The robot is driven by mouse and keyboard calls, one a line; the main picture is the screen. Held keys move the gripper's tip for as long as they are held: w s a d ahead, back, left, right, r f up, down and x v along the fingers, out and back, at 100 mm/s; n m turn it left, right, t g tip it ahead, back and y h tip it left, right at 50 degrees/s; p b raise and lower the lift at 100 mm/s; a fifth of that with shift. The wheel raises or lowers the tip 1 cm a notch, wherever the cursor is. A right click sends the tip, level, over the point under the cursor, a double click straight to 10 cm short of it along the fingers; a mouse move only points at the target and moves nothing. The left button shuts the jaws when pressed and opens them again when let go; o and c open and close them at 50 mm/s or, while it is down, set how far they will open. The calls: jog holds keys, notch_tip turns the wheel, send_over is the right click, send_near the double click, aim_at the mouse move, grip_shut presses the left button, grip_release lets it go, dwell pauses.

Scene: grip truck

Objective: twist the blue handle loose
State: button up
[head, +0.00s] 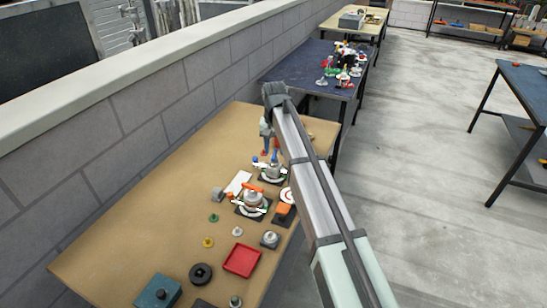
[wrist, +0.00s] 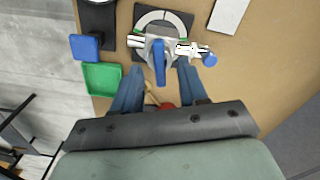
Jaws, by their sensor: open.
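The blue handle (wrist: 159,62) is an upright-looking bar on a grey metal fixture (wrist: 143,43) with a white ring scale on a black plate. My gripper (wrist: 160,72) is open in the wrist view. Its two blue fingers lie either side of the handle's near end, with a visible gap on each side. I cannot tell how far above the handle the fingertips are. In the head view the fixture (head: 272,173) stands on the tan bench, and my gripper (head: 267,135) is beyond it, partly hidden by my arm.
A blue square knob (wrist: 85,46) and a green tray (wrist: 102,78) lie left of the fixture. A lever with a blue end (wrist: 210,60) sticks out right. A similar orange-handled fixture (head: 252,200) and a red tray (head: 241,260) stand nearer on the tan bench (head: 130,225).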

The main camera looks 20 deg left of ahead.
aim_at(274, 153)
jog(key=shift+r, duration=1.95)
